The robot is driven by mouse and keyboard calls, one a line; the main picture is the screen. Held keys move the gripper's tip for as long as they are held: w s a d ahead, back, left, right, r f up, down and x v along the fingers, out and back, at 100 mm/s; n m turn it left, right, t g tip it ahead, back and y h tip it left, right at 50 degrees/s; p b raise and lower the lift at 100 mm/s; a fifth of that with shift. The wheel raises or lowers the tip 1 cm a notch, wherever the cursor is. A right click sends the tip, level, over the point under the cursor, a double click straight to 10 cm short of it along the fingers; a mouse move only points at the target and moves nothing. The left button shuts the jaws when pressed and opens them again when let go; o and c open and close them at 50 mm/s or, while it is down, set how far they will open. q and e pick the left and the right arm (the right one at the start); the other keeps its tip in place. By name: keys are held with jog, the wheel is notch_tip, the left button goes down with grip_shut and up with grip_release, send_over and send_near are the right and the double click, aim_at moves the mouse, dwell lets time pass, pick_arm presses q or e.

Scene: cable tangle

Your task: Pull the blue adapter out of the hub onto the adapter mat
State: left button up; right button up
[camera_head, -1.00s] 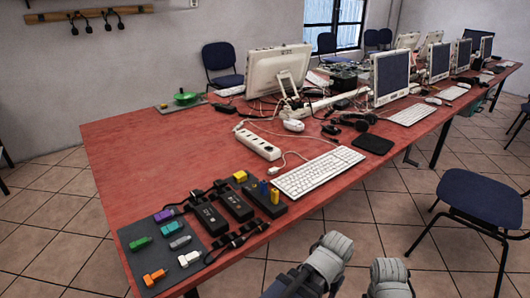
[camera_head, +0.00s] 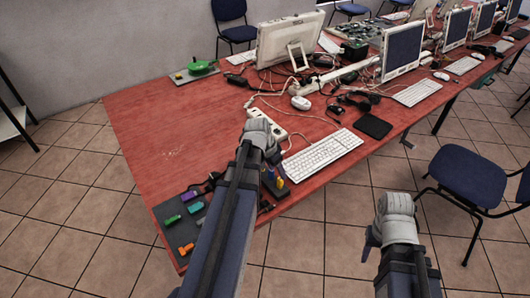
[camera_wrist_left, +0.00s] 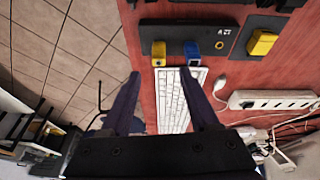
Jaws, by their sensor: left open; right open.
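The black hub (camera_wrist_left: 225,38) lies on the red table, with the blue adapter (camera_wrist_left: 192,52) and a yellow adapter (camera_wrist_left: 158,50) standing in it side by side. Both adapters also show in the head view, the blue one (camera_head: 271,181) just beyond my left arm. My left gripper (camera_wrist_left: 161,76) is open and empty, with its fingertips short of the hub and one finger near the blue adapter. The dark grey adapter mat (camera_head: 169,212) lies at the table's front left corner, partly hidden by my left arm. My right gripper (camera_head: 373,240) is open off the table's front edge.
Purple (camera_head: 172,220), green (camera_head: 195,208) and orange (camera_head: 186,249) adapters lie on the mat. A white power strip (camera_head: 272,128) and keyboard (camera_head: 322,150) lie behind and right of the hub.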

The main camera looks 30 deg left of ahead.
aim_at(271, 175)
pick_arm(q)
jog(key=shift+m+t, duration=0.5)
jog(key=a, duration=0.5)
jog(key=shift+w+a+r, duration=0.1)
jog(key=shift+w+r, duration=0.15)
jog(key=shift+w, duration=0.15)
jog(key=shift+f, duration=0.1)
jog(key=b+x, duration=0.7)
jog(key=shift+w+f, duration=0.15)
jog(key=shift+f, duration=0.1)
grip_shut()
